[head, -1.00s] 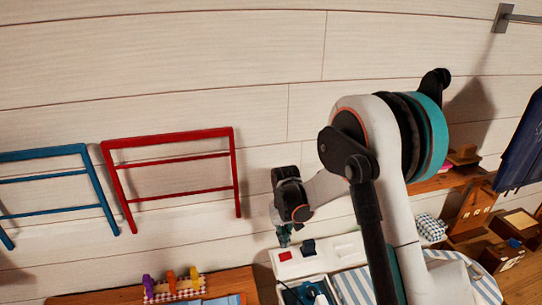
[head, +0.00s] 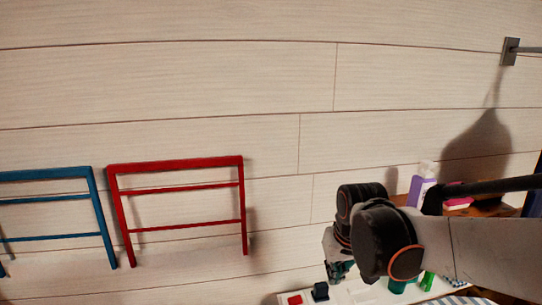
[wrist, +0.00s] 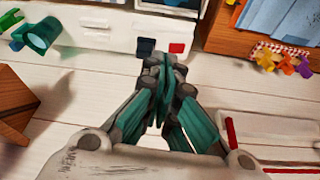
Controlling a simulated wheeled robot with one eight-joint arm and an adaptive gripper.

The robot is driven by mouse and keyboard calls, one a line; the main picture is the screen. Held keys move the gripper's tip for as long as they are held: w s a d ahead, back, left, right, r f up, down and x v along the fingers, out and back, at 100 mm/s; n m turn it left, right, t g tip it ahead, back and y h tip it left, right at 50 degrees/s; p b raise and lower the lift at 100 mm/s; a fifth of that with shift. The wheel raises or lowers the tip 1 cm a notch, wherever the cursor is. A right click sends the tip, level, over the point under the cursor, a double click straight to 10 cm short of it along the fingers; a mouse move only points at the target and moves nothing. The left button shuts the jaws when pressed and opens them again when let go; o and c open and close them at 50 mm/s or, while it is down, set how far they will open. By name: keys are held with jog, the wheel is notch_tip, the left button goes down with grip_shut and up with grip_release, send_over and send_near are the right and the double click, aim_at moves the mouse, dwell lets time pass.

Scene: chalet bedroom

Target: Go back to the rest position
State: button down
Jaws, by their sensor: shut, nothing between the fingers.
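My gripper (wrist: 162,80) is shut and empty in the wrist view, its teal fingers pressed together in front of the white surface. In the head view my gripper (head: 340,270) shows small at the lower middle, partly hidden by my dark wrist. It is close to the white wall and above a white panel (head: 375,292) with a red block (head: 295,299) and a dark blue block (head: 320,291). Those blocks also show in the wrist view, the red one (wrist: 177,48) and the dark one (wrist: 146,47), just beyond the fingertips.
A red rack (head: 180,163) and a blue rack (head: 45,174) hang on the wall at left. A purple bottle (head: 421,188) stands on a wooden shelf (head: 490,208) behind my arm. In the wrist view, colourful pegs (wrist: 285,62) lie at upper right and a teal cylinder (wrist: 40,33) at upper left.

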jog(key=s+d+f+t+b, duration=0.1)
jog(key=s+d+b, duration=0.1)
jog(key=s, duration=0.6)
jog(key=s+d+f+m+t+b, duration=0.1)
jog(key=s+d+f+t+b, duration=0.1)
jog(key=s, duration=0.6)
jog(key=shift+s+d+t+b, duration=0.3)
jog(key=shift+d+b, duration=0.25)
jog(key=shift+b, duration=0.3)
jog(key=shift+a, duration=0.1)
